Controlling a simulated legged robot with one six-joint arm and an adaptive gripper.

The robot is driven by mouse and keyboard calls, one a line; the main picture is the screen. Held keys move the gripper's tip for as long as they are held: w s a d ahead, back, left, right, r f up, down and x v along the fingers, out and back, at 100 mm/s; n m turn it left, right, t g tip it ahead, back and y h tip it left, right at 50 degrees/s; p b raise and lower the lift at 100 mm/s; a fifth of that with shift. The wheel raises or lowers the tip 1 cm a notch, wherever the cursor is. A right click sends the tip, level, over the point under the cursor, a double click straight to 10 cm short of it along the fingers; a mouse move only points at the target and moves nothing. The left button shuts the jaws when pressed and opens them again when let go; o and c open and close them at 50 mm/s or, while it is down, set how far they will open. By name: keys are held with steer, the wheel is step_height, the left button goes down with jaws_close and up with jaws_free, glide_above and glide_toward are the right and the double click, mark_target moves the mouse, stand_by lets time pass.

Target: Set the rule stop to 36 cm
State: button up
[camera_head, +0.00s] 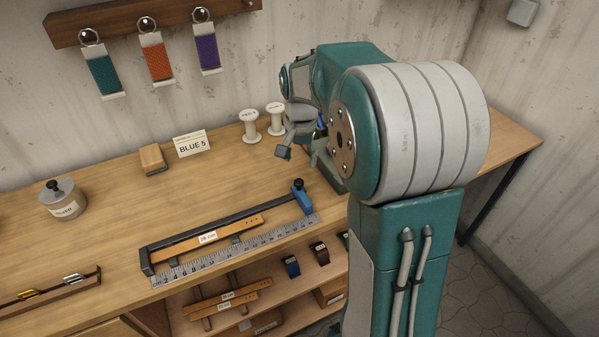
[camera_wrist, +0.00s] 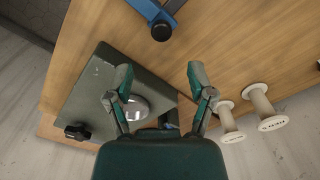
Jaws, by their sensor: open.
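The metal rule (camera_head: 240,244) lies along the bench's front edge, its numbers rising to the right. The blue stop (camera_head: 302,199) with a dark knob stands near its right end; its exact reading is too small to tell. In the wrist view the blue stop (camera_wrist: 150,8) shows at the top edge, with a round black knob end (camera_wrist: 162,32). My gripper (camera_wrist: 158,76) is open and empty, its fingers apart and short of the stop. In the head view my gripper (camera_head: 297,153) is above the bench, behind the stop, partly hidden by my arm.
A wooden strap (camera_head: 180,247) with a label lies along the rule. A dark plate-like object (camera_wrist: 85,100) is below my gripper. Two white spools (camera_head: 249,126) stand behind. A "BLUE 5" card (camera_head: 191,144), a wooden block (camera_head: 152,158) and a lidded pot (camera_head: 63,202) stand farther left.

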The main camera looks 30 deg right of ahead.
mark_target(301, 180)
step_height(301, 180, up, 5)
steer(key=shift+d+f, duration=0.1)
steer(key=shift+d, duration=0.05)
stand_by(0.4)
